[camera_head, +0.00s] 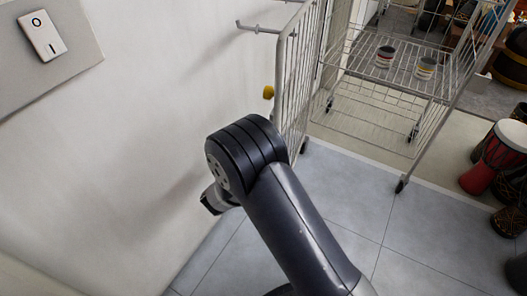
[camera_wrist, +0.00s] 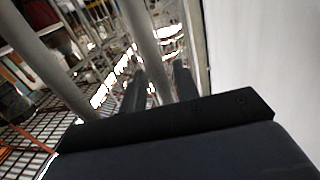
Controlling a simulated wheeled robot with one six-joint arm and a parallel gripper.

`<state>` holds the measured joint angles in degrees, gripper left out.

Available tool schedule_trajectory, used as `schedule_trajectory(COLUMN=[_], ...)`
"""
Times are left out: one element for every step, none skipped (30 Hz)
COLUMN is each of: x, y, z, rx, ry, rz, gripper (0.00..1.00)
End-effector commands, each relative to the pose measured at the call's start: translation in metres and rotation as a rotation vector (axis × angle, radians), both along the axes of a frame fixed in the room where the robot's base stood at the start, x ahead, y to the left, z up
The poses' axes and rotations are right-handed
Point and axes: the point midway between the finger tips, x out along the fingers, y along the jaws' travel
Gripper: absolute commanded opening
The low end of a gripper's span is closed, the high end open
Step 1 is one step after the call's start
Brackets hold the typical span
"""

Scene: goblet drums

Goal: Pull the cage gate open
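The cage (camera_head: 345,75) is a grey wire trolley on castors beside the white wall. An upright barred panel (camera_head: 290,75), which looks like its gate, stands at the cage's left side, nearly edge-on, with its lower part hidden by my arm. In the wrist view my gripper (camera_wrist: 160,88) has its two dark fingers apart. A thick grey bar (camera_wrist: 147,40) runs down between them, its lower end hidden behind the gripper body. I cannot tell whether the fingers press on it. A second grey bar (camera_wrist: 50,60) passes outside the left finger. In the head view my fingers are hidden.
Two small cans (camera_head: 385,57) stand on the cage shelf. A switch (camera_head: 42,36) is on the wall. Drums (camera_head: 500,152) stand at the right; the tiled floor (camera_head: 430,235) between is clear.

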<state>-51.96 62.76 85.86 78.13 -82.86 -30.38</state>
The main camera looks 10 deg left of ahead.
Motion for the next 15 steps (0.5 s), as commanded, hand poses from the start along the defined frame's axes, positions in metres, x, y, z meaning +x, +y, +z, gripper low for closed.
schedule_trajectory(x=[0.0, 0.0, 0.0, 0.0, 0.0, 0.0, 0.0, -0.001, -0.002, -0.004, -0.006, -0.01, -0.014, -0.019, -0.026], y=[0.0, 0.0, 0.0, 0.0, 0.0, 0.0, 0.0, 0.0, 0.001, 0.002, 0.003, 0.006, 0.008, 0.01, 0.013], z=[0.0, 0.0, 0.0, 0.0, 0.0, 0.0, 0.0, 0.0, 0.0, 0.001, 0.001, 0.001, 0.002, 0.002, 0.002], rx=[0.0, 0.0, 0.0, 0.0, 0.0, 0.0, 0.0, 0.0, 0.0, 0.0, 0.0, -0.001, -0.001, -0.001, -0.002], ry=[0.0, 0.0, 0.0, 0.0, 0.0, 0.0, 0.0, 0.0, 0.0, 0.0, 0.0, 0.0, 0.001, 0.002, 0.001], rz=[0.0, 0.0, 0.0, 0.0, 0.0, 0.0, 0.0, 0.0, 0.0, 0.001, 0.002, 0.004, 0.004, 0.004, 0.005], gripper=[0.34, 0.34, 0.34, 0.34, 0.34, 0.34, 0.34, 0.34, 0.34, 0.34, 0.34, 0.34, 0.34, 0.34, 0.34])
